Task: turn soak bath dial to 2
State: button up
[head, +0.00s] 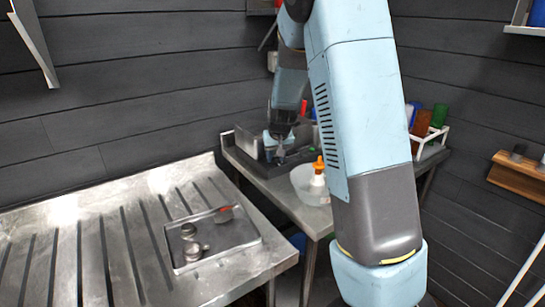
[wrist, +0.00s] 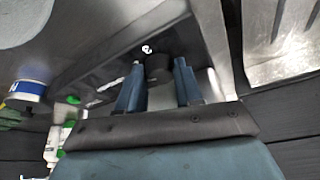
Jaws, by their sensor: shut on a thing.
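The soak bath (head: 247,134) is a grey metal box on the bench by the back wall. In the wrist view, its dark panel (wrist: 112,66) carries a round black dial (wrist: 158,68). A white mark beside the dial looks like a 3, though blur makes it hard to be sure; other white marks are unreadable. My gripper (wrist: 159,82) has one blue finger on each side of the dial and is shut on it. In the head view, my gripper (head: 280,154) is small at the bath's front, and the dial cannot be made out.
A pale bowl (head: 304,190) with an orange-capped bottle (head: 318,178) stands just right of the bath. A ribbed steel drainboard (head: 90,250) with a shallow tray (head: 246,238) fills the left. A bottle rack (head: 436,140) stands behind my arm.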

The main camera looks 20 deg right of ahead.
jog(key=shift+m+h, duration=0.3)
jog(key=shift+m, duration=0.5)
jog(key=o, duration=1)
jog(key=shift+r, duration=0.1)
jog(key=v, duration=1.3)
jog(key=shift+s+a+r, duration=0.15)
jog(key=shift+r, duration=0.1)
